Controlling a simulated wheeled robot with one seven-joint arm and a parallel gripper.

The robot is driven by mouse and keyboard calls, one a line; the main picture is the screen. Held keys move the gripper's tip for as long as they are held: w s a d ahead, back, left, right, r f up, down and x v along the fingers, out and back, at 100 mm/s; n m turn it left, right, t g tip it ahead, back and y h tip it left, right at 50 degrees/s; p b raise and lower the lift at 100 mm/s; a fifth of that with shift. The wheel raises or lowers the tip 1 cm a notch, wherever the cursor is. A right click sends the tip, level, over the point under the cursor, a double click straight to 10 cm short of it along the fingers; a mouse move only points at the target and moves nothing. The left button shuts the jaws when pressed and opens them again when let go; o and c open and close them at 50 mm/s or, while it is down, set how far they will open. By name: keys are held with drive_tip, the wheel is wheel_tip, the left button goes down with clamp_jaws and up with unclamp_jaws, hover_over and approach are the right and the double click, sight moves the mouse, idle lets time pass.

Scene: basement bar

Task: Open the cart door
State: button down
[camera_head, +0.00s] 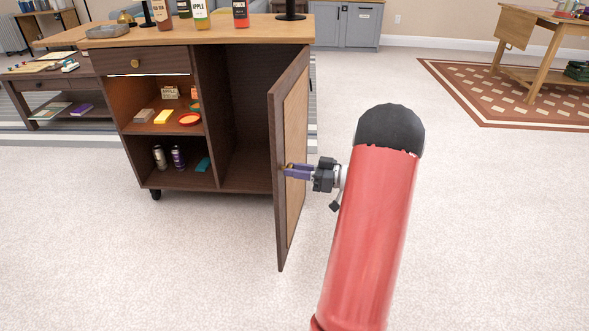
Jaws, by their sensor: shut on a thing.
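The cart (228,170) is a dark brown wooden cabinet with a lighter top, standing left of centre. Its door (296,130) has a dark frame and a tan panel. The door is swung well out from the cart towards me, and the dark compartment (246,110) behind it shows. My gripper (291,171) reaches the door's outer face from the right, its purple fingers shut on the small brass knob. The fingers hide most of the knob.
The cart's open shelves (165,132) hold small boxes, a red dish and cans. Bottles (201,14) and a grey tray (108,31) stand on top. A drawer (146,62) is shut. Pale carpet (470,230) is clear at right, with a wooden table (545,30) farther back.

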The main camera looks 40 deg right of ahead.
idle(0.3)
drive_tip(key=c, duration=1.2)
unclamp_jaws()
drive_tip(key=v, duration=0.7)
drive_tip(key=shift+s+d, duration=0.25)
